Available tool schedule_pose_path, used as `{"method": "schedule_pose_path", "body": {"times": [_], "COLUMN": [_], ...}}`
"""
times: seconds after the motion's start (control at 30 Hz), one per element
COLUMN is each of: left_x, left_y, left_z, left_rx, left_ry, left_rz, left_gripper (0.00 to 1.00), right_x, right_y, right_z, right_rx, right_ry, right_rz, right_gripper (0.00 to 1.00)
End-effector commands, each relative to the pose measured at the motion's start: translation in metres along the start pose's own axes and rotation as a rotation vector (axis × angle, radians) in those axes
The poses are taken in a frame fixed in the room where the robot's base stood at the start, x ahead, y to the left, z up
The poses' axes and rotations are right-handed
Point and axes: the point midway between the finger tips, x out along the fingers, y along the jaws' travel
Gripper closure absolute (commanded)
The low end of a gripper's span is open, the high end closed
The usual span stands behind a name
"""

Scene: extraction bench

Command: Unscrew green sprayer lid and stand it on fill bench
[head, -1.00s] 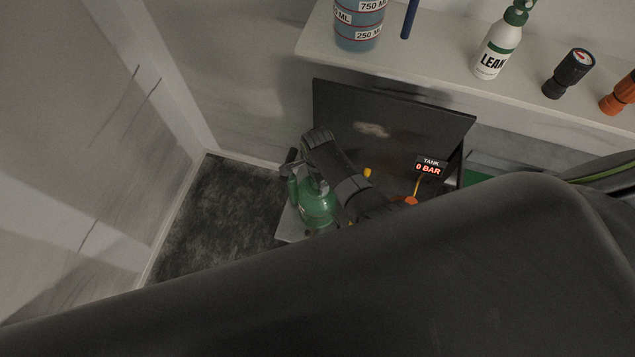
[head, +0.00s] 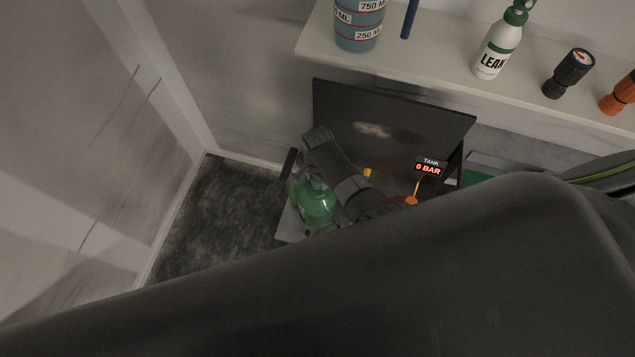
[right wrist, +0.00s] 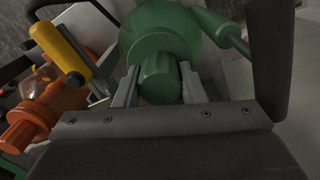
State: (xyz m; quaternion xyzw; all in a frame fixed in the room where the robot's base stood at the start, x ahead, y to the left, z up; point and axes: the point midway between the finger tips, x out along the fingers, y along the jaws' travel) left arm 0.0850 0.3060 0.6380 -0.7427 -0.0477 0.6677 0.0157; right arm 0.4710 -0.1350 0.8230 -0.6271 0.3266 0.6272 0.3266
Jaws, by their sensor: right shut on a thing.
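The green sprayer (head: 316,205) stands low on a grey surface below the dark panel. In the right wrist view its rounded green body (right wrist: 152,30) fills the top middle. Its green ribbed lid (right wrist: 160,82) sits between the two fingers of my right gripper (right wrist: 160,88), which is shut on it. I cannot tell whether the lid is loose from the body. The pale bench (head: 440,72) runs along the back. My left gripper is out of view.
The bench holds a measuring jug (head: 360,28), a blue stick (head: 410,18), a LEAK spray bottle (head: 497,50), a dark gauge (head: 568,75) and an orange tool (head: 618,97). A tank display (head: 430,168) reads 0 BAR. An orange fitting (right wrist: 40,115) and yellow handle (right wrist: 62,52) are close beside the gripper.

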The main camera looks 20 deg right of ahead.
Motion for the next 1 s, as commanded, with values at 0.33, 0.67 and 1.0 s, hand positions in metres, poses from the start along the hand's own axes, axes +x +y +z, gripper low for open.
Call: {"method": "schedule_pose_path", "body": {"times": [0.33,0.67,1.0], "left_x": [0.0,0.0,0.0], "left_y": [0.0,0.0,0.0], "left_z": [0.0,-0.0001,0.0], "left_rx": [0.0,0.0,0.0], "left_ry": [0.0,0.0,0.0], "left_rz": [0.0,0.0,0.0], "left_gripper": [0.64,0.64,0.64], "right_x": [-0.0004,-0.0006,-0.0009], "right_y": [-0.0001,-0.0001,-0.0001], "right_z": [0.0,0.0,0.0], "right_rx": [-0.393,-0.768,-1.154], "right_ry": [0.0,0.0,0.0], "right_rz": [0.0,0.0,0.0], "right_gripper": [0.91,0.91,0.9]}}
